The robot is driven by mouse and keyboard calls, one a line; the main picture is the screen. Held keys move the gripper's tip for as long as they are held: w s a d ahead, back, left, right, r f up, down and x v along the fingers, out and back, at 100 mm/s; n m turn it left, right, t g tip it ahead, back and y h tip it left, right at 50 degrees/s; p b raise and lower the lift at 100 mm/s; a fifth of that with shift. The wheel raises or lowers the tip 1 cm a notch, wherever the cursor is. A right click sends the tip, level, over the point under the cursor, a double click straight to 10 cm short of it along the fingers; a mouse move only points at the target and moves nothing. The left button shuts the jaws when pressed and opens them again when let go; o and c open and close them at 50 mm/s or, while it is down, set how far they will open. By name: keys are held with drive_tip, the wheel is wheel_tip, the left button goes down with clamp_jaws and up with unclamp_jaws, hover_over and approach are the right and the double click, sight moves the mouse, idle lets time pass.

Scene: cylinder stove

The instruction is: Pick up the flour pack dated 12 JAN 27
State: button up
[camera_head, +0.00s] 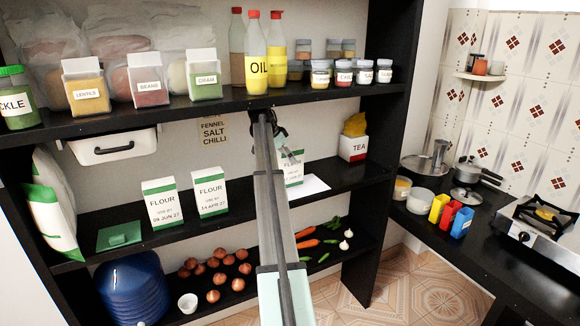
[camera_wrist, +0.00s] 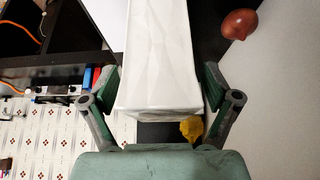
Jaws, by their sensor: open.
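Three white flour packs with green tops relate to the task on the middle shelf. The left pack (camera_head: 163,203) reads 09 JUN 27. The one beside it (camera_head: 209,192) reads 14 APR 27. A third pack (camera_head: 293,168) stands further right, partly hidden by my arm, its date not fully legible. My gripper (camera_head: 284,148) is at this third pack, mostly hidden behind my arm. In the wrist view my gripper (camera_wrist: 160,82) is open, with a finger on each side of a white pack (camera_wrist: 160,45). I cannot tell whether the fingers touch it.
A tea box (camera_head: 353,148) stands right of the third pack. A green object (camera_head: 120,236) lies left of the packs. The upper shelf (camera_head: 180,108) with jars and bottles is close above. Onions (camera_head: 213,270) and vegetables lie below. A stove (camera_head: 545,222) is at right.

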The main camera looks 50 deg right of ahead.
drive_tip(key=shift+s+d+f+p, duration=0.25)
drive_tip(key=shift+d+f+p, duration=0.05)
drive_tip(key=shift+d, duration=0.25)
drive_tip(key=shift+s+d+f+p, duration=0.25)
drive_tip(key=shift+d, duration=0.3)
drive_tip(key=shift+s+a, duration=0.1)
drive_tip(key=c, duration=1.6)
